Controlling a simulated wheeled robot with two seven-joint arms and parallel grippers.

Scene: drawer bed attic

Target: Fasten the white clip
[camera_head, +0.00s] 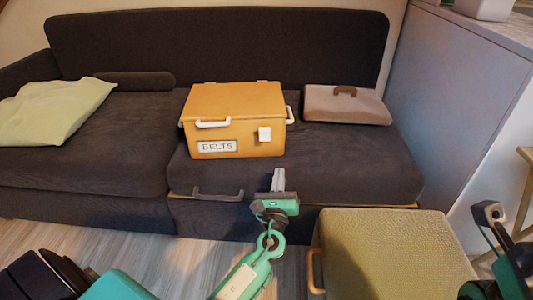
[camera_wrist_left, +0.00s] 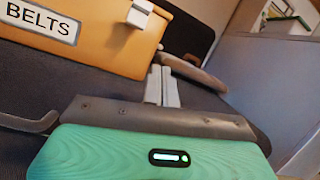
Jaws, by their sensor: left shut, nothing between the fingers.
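The white clip (camera_head: 264,134) is on the front of the orange box (camera_head: 238,135) marked BELTS, near its right end below the lid. The box lid (camera_head: 232,98) lies down on the box. I cannot tell whether the clip is fastened. In the left wrist view the clip (camera_wrist_left: 139,14) is at the top, tilted with the view. My left gripper (camera_head: 278,178) is shut and empty, in front of and below the clip, apart from it. Its grey fingers (camera_wrist_left: 161,88) point toward the box. My right gripper's fingers cannot be made out.
The box stands on a dark sofa seat (camera_head: 340,165). A beige case (camera_head: 345,107) lies to its right and a pale green cushion (camera_head: 52,110) far left. A green ottoman (camera_head: 390,255) stands front right. A grey cabinet (camera_head: 455,90) bounds the right. Seat space before the box is clear.

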